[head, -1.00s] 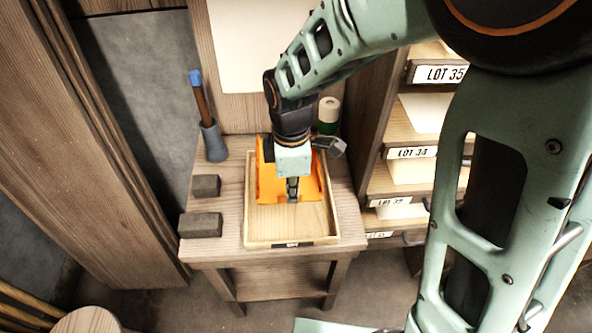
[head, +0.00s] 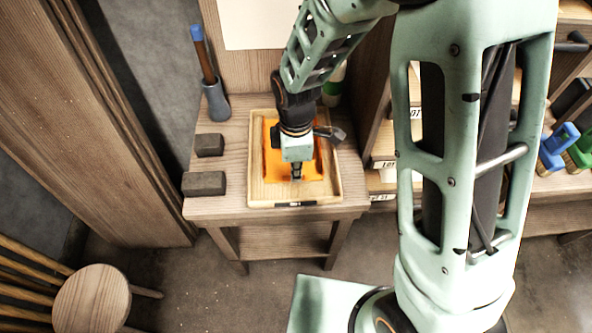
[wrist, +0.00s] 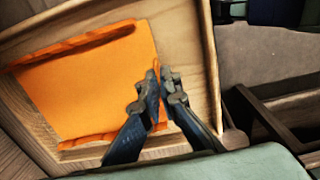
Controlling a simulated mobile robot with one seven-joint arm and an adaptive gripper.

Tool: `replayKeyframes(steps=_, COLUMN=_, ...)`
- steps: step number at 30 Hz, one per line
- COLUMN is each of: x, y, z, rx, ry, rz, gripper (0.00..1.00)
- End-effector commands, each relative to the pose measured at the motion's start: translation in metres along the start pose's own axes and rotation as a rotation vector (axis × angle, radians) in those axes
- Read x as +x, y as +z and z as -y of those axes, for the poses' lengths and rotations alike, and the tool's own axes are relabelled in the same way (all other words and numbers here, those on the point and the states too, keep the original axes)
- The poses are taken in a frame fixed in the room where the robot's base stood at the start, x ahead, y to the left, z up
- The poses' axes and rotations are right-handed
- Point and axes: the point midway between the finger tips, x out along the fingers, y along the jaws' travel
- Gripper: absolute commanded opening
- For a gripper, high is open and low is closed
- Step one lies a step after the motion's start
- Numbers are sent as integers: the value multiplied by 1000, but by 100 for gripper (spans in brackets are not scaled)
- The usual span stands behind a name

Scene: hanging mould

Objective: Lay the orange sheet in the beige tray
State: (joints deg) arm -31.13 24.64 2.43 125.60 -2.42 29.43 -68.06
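The orange sheet (head: 272,165) lies inside the beige tray (head: 256,187) on a small wooden table; my arm hides part of it in the head view. In the wrist view the sheet (wrist: 90,85) is spread almost flat within the walls of the tray (wrist: 186,38), with two opposite edges curled up. My gripper (head: 297,179) is low over the tray, at the sheet's near edge. In the wrist view my gripper (wrist: 159,80) has its fingers close together, with a strip of the sheet's edge between them.
Two dark blocks (head: 205,183) and a grey holder with a blue-tipped tool (head: 215,100) stand left of the tray. A green and white roll (head: 334,85) stands behind it at right. Labelled shelves flank the table's right side. A round stool (head: 92,300) is at lower left.

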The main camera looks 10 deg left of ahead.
Motion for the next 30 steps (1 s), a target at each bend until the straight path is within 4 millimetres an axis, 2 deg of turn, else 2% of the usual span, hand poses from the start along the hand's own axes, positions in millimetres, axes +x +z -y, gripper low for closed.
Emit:
replayKeyframes(steps=1, x=2, y=0, z=0, rx=0, ry=0, rz=0, gripper=5)
replayKeyframes(steps=6, x=1, y=0, z=0, rx=0, ry=0, rz=0, gripper=22)
replayKeyframes(steps=17, x=-4, y=0, z=0, rx=0, ry=1, rz=0, gripper=22)
replayKeyframes(steps=23, x=-34, y=0, z=-2, rx=1, ry=5, rz=-2, gripper=22)
replayKeyframes(steps=30, x=-86, y=0, z=-2, rx=1, ry=6, rz=-2, gripper=22)
